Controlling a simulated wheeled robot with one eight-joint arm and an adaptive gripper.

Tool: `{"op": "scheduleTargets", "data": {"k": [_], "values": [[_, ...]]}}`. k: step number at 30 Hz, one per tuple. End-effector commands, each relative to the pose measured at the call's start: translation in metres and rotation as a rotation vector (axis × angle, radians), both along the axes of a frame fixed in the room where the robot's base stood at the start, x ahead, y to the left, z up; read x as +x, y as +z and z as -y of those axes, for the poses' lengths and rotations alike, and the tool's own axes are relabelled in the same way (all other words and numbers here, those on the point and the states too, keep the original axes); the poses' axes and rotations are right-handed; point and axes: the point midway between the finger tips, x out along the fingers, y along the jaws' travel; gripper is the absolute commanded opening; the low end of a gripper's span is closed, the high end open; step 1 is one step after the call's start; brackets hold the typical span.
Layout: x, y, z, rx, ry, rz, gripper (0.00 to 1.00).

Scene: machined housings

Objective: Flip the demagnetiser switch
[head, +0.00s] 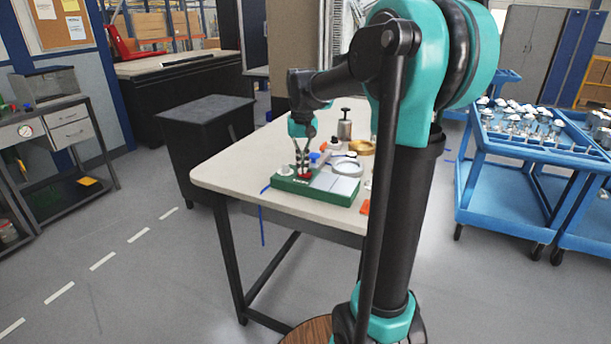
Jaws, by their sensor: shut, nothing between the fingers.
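A green box with a light grey plate on top (338,185) sits near the front edge of the pale table and looks like the demagnetiser. A red part (305,176) shows on its top, left of the plate, with a white round knob (284,170) further left. My gripper (303,170) points down over the box, its fingers shut and empty, with the tips at or just above the red part. I cannot tell whether they touch it. The switch itself is too small to make out, and the fingertips partly cover that area.
The pale table (225,173) is bare at its left. Behind the box stand a grey metal canister (345,128), a brass ring (362,147) and a white dish (346,166). A blue cart (505,203) with metal parts stands at right, a dark cabinet (205,135) behind left.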

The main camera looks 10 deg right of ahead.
Motion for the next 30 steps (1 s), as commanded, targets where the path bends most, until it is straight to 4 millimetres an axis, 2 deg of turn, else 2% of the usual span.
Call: {"op": "scheduleTargets", "data": {"k": [8,30], "values": [[0.000,0.006,0.000,0.000,0.000,0.000,0.00],[0.000,0.060,0.000,0.000,0.000,0.000,0.00]]}}
